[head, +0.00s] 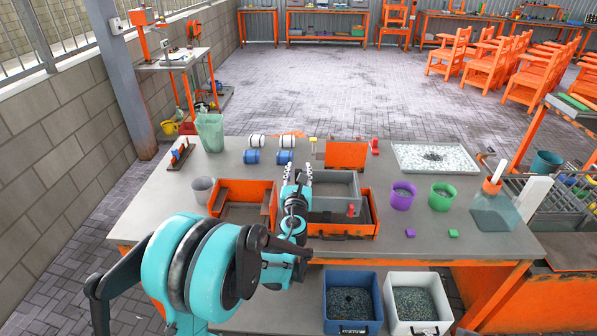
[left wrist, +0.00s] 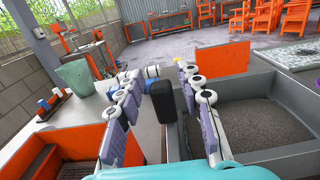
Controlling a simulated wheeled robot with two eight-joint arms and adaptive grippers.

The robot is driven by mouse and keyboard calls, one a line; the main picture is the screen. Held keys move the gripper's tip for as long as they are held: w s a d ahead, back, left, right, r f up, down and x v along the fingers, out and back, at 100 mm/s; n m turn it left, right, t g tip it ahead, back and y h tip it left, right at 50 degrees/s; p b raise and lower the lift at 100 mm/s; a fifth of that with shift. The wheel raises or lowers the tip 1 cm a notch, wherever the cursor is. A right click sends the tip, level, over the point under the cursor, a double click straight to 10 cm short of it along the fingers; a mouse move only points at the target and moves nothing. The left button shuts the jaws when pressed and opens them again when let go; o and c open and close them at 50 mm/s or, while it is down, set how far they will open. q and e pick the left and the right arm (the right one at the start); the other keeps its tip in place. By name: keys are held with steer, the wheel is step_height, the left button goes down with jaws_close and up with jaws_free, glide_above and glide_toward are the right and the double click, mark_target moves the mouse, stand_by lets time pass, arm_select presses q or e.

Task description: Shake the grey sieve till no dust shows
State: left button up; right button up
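The grey sieve (head: 341,178) is a rectangular box with grey walls. It sits over the orange box (head: 345,231) in the middle of the bench. In the left wrist view the grey sieve (left wrist: 286,158) is at right, with dark grainy dust (left wrist: 262,122) spread over its floor. A black upright handle-like block (left wrist: 167,105) stands by its left wall. My left gripper (head: 297,172) is at the sieve's left side. In the left wrist view its fingers (left wrist: 160,85) are apart, one on each side of the black block. I cannot tell whether they touch it. My right gripper is not in view.
An open orange bin (head: 228,188) lies left of the sieve. Purple (head: 403,196) and green (head: 441,196) cups and a tray of white chips (head: 434,158) stand at right. Blue (head: 352,327) and white (head: 418,328) bins sit below in front. A grey-green bucket (head: 210,132) stands at back left.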

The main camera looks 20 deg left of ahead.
arm_select(q)
jaws_close()
steer(key=d, duration=0.2)
steer(key=w+d, duration=0.1)
steer(key=d, duration=0.1)
steer(key=shift+w+d, duration=0.1)
steer(key=shift+d, duration=0.05)
steer(key=shift+o, duration=1.8)
jaws_free()
steer(key=v, duration=1.2)
